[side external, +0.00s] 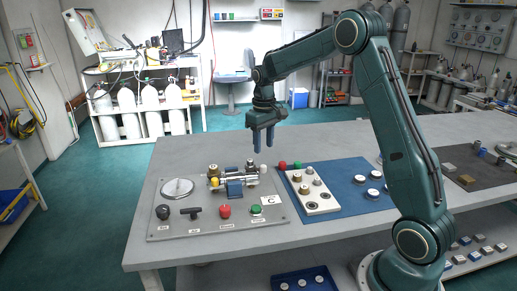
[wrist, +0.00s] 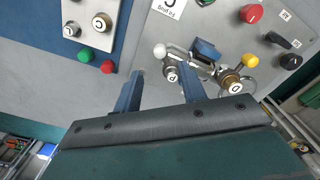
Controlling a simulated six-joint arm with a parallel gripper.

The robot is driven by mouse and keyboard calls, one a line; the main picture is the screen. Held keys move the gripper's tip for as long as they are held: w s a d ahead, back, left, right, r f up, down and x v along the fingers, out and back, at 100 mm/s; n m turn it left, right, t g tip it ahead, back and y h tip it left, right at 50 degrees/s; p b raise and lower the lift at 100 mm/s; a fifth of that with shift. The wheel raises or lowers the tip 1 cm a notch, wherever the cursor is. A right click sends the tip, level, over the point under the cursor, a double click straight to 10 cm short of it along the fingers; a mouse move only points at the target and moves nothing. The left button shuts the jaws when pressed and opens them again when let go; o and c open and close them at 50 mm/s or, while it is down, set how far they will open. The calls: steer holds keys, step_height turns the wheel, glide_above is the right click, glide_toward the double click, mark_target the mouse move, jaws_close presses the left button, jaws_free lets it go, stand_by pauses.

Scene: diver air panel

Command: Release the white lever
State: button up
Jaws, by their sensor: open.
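The white lever's ball knob (wrist: 159,50) shows in the wrist view at the end of the metal valve block, and in the side view it is a small pale knob (side external: 263,168) at the block's right end. My gripper (side external: 263,147) hangs pointing down above that end of the block, clear of the panel. In the wrist view my gripper (wrist: 160,71) is open, with nothing between its fingers, and the white knob appears just beyond the gap. The lever's shaft is small and hard to make out.
The grey panel (side external: 165,226) also carries a yellow knob (wrist: 249,60), a gauge (side external: 177,188), a red button (side external: 225,211) and a green button (side external: 256,210). A blue mat (side external: 345,172) with a white block (side external: 325,207) lies to the right.

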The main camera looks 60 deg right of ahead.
mark_target(264, 165)
step_height(264, 165, down, 8)
steer(key=shift+r, duration=0.25)
jaws_close()
stand_by(0.3)
